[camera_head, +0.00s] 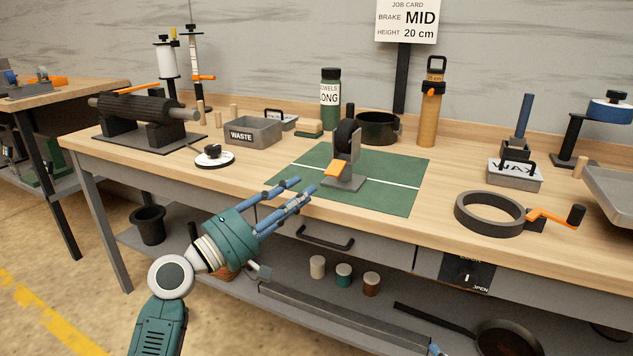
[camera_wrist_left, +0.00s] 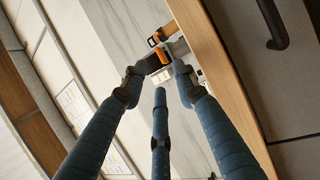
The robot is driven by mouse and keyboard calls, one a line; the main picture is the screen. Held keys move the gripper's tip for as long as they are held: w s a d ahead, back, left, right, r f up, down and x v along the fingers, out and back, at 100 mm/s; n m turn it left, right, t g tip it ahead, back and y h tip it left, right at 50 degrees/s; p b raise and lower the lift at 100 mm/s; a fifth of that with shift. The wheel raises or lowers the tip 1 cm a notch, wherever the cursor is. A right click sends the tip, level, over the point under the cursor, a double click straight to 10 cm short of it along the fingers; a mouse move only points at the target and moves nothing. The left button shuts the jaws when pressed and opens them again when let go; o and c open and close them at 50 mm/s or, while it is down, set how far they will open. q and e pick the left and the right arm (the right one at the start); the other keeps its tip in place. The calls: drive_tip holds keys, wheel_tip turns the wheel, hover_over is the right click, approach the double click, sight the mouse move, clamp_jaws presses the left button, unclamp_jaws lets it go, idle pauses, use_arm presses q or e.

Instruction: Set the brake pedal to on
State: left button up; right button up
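The brake pedal is most likely the orange pad (camera_head: 336,168) on a small grey stand (camera_head: 346,183) with a black wheel at its top (camera_head: 346,134). The stand is on the green mat. My left gripper (camera_head: 302,185) is just left of the pad at the table's front edge, with its blue fingers spread, empty and pointing toward it.
Around the green mat (camera_head: 395,195) are a waste bin (camera_head: 253,132), a green bottle (camera_head: 330,98), an orange cylinder (camera_head: 430,115), and a black ring with an orange crank (camera_head: 489,213). The mat's right half is clear.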

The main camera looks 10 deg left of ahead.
use_arm(q)
drive_tip(key=v, duration=0.3)
drive_tip(key=shift+s+a, duration=0.15)
drive_tip(key=shift+s, duration=0.1)
drive_tip(key=p, duration=1)
approach(335, 168)
drive_tip(key=x, duration=0.5)
drive_tip(key=shift+x, duration=0.8)
use_arm(e)
drive_tip(key=s+d+f+g+h, duration=0.1)
drive_tip(key=s+d+f+g, duration=0.1)
drive_tip(key=s+f, duration=0.3)
drive_tip(key=s+d+f+g+h, duration=0.1)
drive_tip(key=s+f+g, duration=0.4)
drive_tip(key=f, duration=0.7)
drive_tip(key=s+d+f+g, duration=0.3)
drive_tip(key=s+f+g, duration=0.1)
drive_tip(key=s+f, duration=0.3)
drive_tip(key=shift+s+f+m+h, duration=0.2)
drive_tip(key=shift+f+m+h, duration=0.15)
drive_tip(key=shift+f, duration=0.5)
use_arm(q)
drive_tip(key=shift+s, duration=0.1)
drive_tip(key=shift+c, duration=0.5)
use_arm(e)
drive_tip(key=shift+d, duration=0.1)
